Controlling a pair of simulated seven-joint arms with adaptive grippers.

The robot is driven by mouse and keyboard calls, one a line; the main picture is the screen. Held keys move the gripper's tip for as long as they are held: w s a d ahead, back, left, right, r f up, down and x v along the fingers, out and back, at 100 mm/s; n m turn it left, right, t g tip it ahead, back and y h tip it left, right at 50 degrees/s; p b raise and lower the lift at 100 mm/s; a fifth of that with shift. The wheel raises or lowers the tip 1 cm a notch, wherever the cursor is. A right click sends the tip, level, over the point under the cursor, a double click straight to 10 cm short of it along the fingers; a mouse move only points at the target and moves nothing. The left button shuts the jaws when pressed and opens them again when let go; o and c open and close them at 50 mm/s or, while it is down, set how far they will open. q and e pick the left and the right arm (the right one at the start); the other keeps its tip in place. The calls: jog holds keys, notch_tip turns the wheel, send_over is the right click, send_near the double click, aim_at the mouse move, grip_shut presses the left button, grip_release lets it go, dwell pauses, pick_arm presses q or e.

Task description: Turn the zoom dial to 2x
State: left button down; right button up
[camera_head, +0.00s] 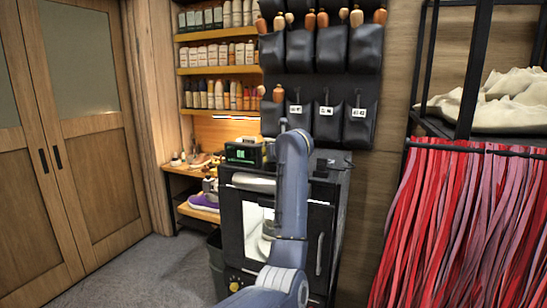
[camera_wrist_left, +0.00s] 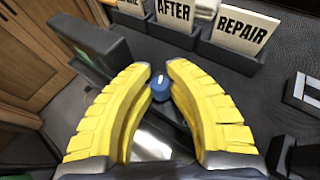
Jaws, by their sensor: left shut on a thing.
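The zoom dial appears to be the small blue knob (camera_wrist_left: 161,91) in the left wrist view, with a pale mark on its top. My left gripper (camera_wrist_left: 164,76) has its two yellow ribbed fingers closed around this knob, one fingertip on each side. Zoom markings around the knob cannot be read. In the head view my arm rises in front of a black cabinet (camera_head: 317,240), and neither the knob nor the gripper can be made out there. My right gripper is in neither view.
A dark upright panel (camera_wrist_left: 97,45) stands close to the left finger. Bins with cards reading "AFTER" (camera_wrist_left: 174,10) and "REPAIR" (camera_wrist_left: 243,28) stand just behind. In the head view, a small green display (camera_head: 241,154) sits left of my arm; red laces (camera_head: 450,230) hang at right.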

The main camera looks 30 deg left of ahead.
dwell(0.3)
pick_arm(q)
jog(key=c, duration=1.3)
grip_release()
jog(key=v, duration=1.2)
jog(key=shift+a+r, duration=0.1)
